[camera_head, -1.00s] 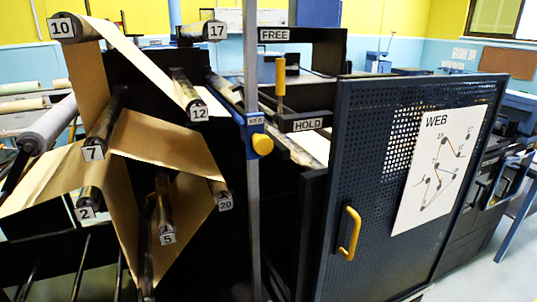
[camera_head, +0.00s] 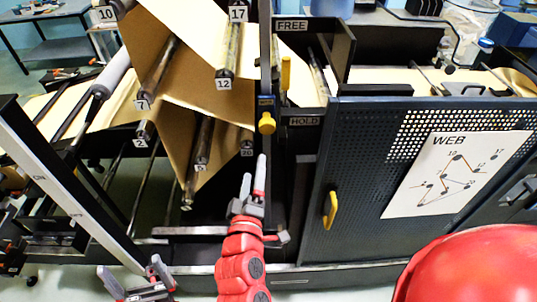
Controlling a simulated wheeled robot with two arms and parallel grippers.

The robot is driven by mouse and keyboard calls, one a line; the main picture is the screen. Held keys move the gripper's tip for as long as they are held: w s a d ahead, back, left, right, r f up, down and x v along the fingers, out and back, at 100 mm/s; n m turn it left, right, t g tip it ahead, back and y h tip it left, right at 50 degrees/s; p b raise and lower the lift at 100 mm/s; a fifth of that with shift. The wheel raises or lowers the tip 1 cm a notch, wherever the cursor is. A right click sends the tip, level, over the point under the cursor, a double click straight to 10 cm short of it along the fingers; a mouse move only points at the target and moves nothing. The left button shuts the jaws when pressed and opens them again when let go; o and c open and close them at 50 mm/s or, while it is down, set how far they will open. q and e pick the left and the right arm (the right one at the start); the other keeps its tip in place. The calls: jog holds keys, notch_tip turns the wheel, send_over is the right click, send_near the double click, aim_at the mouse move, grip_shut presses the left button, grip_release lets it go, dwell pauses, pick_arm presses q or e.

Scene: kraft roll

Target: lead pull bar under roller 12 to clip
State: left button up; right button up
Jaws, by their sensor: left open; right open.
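I cannot single out the pull bar or the clip with certainty; a grey horizontal bar (camera_head: 190,231) lies low in front of the rollers. My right gripper (camera_head: 254,178) is open, pointing up below the yellow knob, apart from roller 12. My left gripper (camera_head: 131,268) is open and empty at the lower left.
Rollers 7 (camera_head: 158,75), 2 (camera_head: 148,128) and 5 (camera_head: 203,145) stick out left of and below roller 12. A post carries a blue block with a yellow knob (camera_head: 267,124). A perforated door (camera_head: 350,175) with a yellow handle (camera_head: 330,210) stands right.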

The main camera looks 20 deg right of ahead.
jog(key=d, duration=0.1)
jog(key=b, duration=0.9)
send_near(266, 130)
jog(key=w, duration=0.3)
jog(key=shift+g+h, duration=0.3)
jog(key=shift+h, duration=0.1)
jog(key=x, duration=0.7)
jog(key=shift+d+r, duration=0.1)
jog(key=shift+d, duration=0.4)
jog(key=shift+x, duration=0.8)
jog(key=shift+r, duration=0.1)
jog(key=shift+a, duration=0.1)
grip_shut()
jog(key=shift+o, duration=1)
grip_release()
